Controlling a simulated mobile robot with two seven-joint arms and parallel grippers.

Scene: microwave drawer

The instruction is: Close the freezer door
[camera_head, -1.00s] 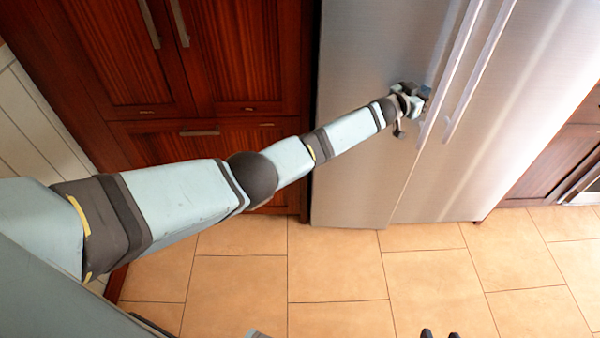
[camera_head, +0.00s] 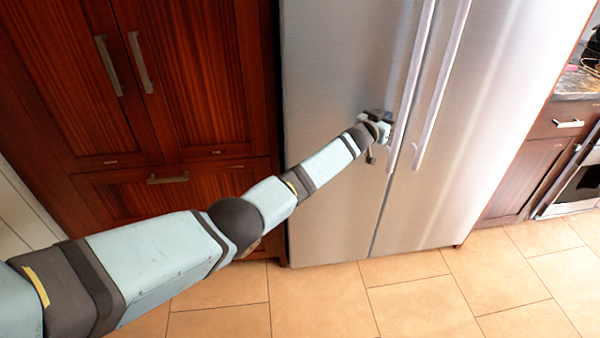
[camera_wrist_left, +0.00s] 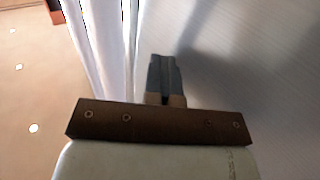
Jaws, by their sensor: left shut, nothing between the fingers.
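The freezer door is not labelled; the left door (camera_head: 335,75) of the steel double-door fridge appears to be it. It looks about flush with the right door (camera_head: 495,110), with a thin dark seam between them. A long vertical handle (camera_head: 414,75) runs along its right edge. My left gripper (camera_head: 387,117) is at the left door's face, just left of that handle. In the left wrist view its shut, empty fingers (camera_wrist_left: 165,75) point at the steel surface (camera_wrist_left: 250,70), with the pale handle bars (camera_wrist_left: 108,45) to their left. Contact cannot be told. My right gripper is out of view.
Dark wooden cabinets (camera_head: 200,75) with bar handles stand left of the fridge. A lower cabinet (camera_head: 515,180), a counter (camera_head: 580,85) and an oven (camera_head: 575,185) are at the right. The tiled floor (camera_head: 420,295) in front of the fridge is clear.

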